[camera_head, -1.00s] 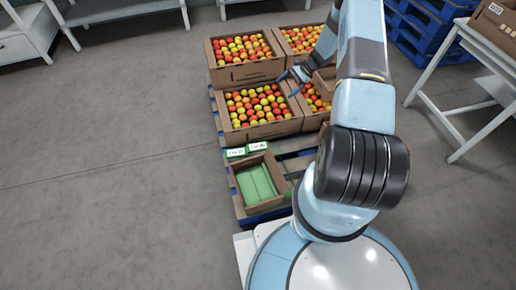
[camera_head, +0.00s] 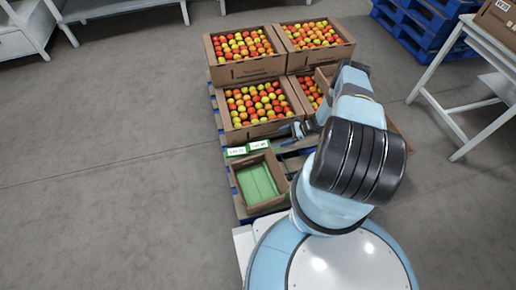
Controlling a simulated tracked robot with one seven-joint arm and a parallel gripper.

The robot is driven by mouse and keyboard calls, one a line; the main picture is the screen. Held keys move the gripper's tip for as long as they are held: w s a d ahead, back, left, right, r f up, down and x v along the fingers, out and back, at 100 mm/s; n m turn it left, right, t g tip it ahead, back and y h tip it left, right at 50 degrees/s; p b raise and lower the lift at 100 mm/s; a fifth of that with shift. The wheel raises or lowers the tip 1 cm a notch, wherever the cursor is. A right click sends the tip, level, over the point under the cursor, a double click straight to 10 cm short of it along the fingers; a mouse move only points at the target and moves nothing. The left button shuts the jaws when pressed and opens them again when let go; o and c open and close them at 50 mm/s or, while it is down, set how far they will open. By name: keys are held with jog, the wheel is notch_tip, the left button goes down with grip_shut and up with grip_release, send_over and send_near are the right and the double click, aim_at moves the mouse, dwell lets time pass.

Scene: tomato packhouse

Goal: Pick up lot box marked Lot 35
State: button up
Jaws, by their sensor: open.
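Two small green items with white labels stand side by side at the back of an open brown carton (camera_head: 285,183): a left one (camera_head: 237,151) and a right one (camera_head: 259,145). Their print is too small to read surely, so I cannot tell which is Lot 35. The carton has a green inside (camera_head: 257,183). My gripper (camera_head: 290,134) is open, just right of the labelled items and in front of the tomato crates. My arm hides part of it, and I see nothing between its fingers.
Several brown crates of tomatoes (camera_head: 262,130) stand on a blue pallet (camera_head: 224,137) behind the carton. A white table (camera_head: 485,55) stands right. The left floor is clear.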

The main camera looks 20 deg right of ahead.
send_near(260, 145)
jog(key=shift+x, duration=4.2)
jog(key=shift+w, duration=0.1)
jog(key=c, duration=1.3)
jog(key=shift+d, duration=0.1)
